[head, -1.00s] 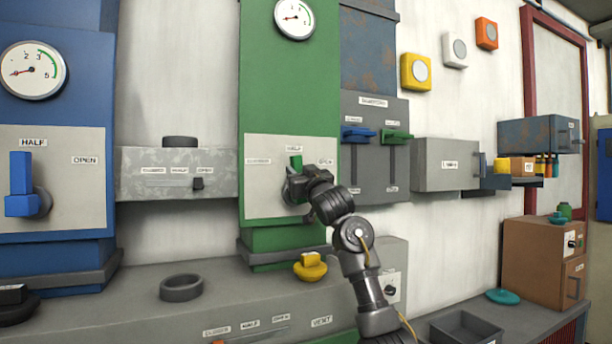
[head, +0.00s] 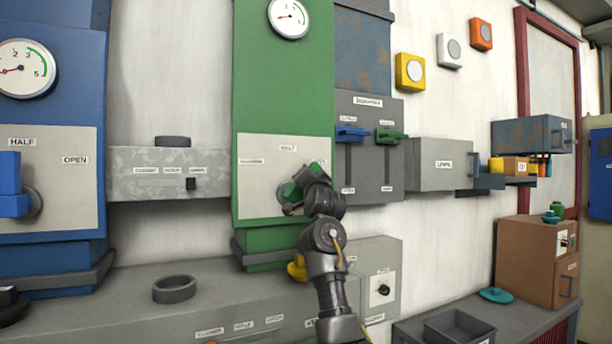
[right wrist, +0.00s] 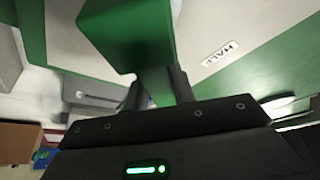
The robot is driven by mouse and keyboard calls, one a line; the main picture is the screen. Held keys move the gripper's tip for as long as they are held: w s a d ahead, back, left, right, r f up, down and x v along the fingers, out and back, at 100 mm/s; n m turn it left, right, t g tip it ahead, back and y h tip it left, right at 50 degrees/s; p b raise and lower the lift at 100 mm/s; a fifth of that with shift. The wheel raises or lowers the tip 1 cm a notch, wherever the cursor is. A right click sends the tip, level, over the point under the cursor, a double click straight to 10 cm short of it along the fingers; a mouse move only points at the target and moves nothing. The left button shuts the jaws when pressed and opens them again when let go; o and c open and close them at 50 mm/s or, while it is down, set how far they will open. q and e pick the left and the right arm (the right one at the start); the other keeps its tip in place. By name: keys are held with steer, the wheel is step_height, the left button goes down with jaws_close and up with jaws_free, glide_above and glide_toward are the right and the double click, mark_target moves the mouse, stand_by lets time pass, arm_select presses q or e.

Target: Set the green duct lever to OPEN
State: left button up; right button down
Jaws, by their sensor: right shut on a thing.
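The green duct lever (right wrist: 135,40) fills the top of the right wrist view, with its stem between the fingers of my right gripper (right wrist: 158,88). In the head view my right gripper (head: 298,188) is shut on the lever at the right part of the pale plate (head: 262,205) on the green duct. Only bits of the lever show there; it appears turned to the right of the HALF label (head: 288,149). The gripper and wrist cover the OPEN label's place, so the exact lever angle is hard to tell. My left gripper is not in view.
A blue duct with a blue lever (head: 10,190) stands at the left. Right of the green duct is a grey panel with blue and green sliders (head: 388,137). Below lies a grey bench with a dark ring (head: 174,289) and a yellow knob (head: 296,268), partly behind my arm.

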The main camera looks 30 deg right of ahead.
steer(key=shift+d+f+m+g+h, duration=0.2)
steer(key=shift+m+g+h, duration=0.1)
steer(key=shift+m, duration=0.3)
steer(key=shift+f, duration=0.1)
steer(key=c, duration=1.2)
jaws_free()
steer(key=shift+o, duration=0.2)
steer(key=shift+s+a+f+b, duration=0.1)
steer(key=shift+s+f+b, duration=0.05)
steer(key=shift+s+b, duration=0.2)
steer(key=b+v, duration=0.4)
steer(key=v, duration=0.6)
steer(key=shift+b, duration=0.3)
